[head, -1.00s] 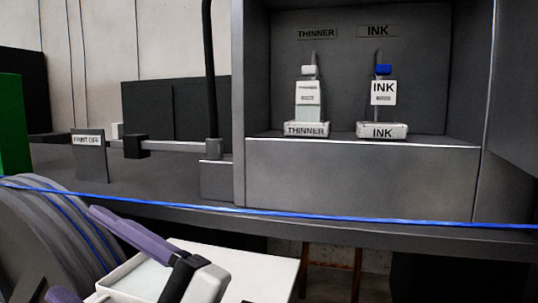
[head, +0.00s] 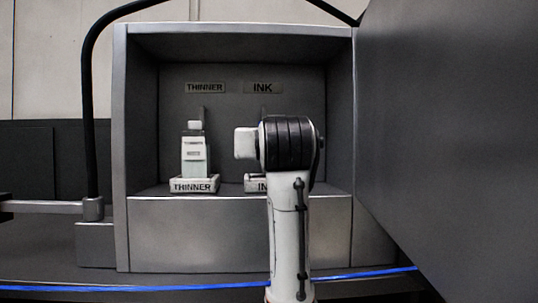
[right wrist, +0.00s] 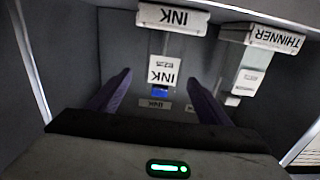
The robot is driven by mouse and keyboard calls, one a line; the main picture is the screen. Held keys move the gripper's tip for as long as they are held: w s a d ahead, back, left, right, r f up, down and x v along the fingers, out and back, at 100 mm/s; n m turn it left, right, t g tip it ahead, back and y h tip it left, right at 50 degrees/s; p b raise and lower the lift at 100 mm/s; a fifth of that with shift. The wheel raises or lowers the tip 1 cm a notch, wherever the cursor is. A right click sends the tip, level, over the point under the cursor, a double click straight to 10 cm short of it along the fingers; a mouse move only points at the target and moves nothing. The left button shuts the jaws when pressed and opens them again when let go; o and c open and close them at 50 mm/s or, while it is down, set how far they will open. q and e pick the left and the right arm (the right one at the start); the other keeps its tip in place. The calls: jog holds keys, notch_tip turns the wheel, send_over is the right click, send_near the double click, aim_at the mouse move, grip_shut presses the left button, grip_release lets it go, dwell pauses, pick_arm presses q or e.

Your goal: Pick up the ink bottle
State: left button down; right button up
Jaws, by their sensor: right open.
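The ink bottle (right wrist: 164,71), with a white INK label and a blue cap (right wrist: 160,91), shows upside down in the right wrist view. It is at the white INK holder (right wrist: 172,18) inside the grey cabinet. In the head view my right arm hides the bottle, leaving part of the INK holder (head: 254,186) and the INK sign (head: 263,87) visible. My right gripper (right wrist: 161,78) is open, its two purple fingers on either side of the bottle in the picture. I see no contact, and cannot tell how far the fingertips reach. My left gripper is out of view.
The thinner bottle (head: 195,152) stands on its THINNER holder (head: 195,186) to the left of the ink. The cabinet (head: 120,160) has side walls, a top and a raised floor. A dark panel (head: 450,130) fills the right side. A blue cable (head: 180,287) runs across the front.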

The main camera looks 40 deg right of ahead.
jog(key=x, duration=0.2)
jog(key=p+x, duration=0.1)
jog(key=x, duration=0.5)
jog(key=shift+w+a+f, duration=0.15)
jog(key=shift+f, duration=0.1)
jog(key=c, duration=1.1)
jog(key=shift+c, duration=0.4)
jog(key=shift+a+r, duration=0.1)
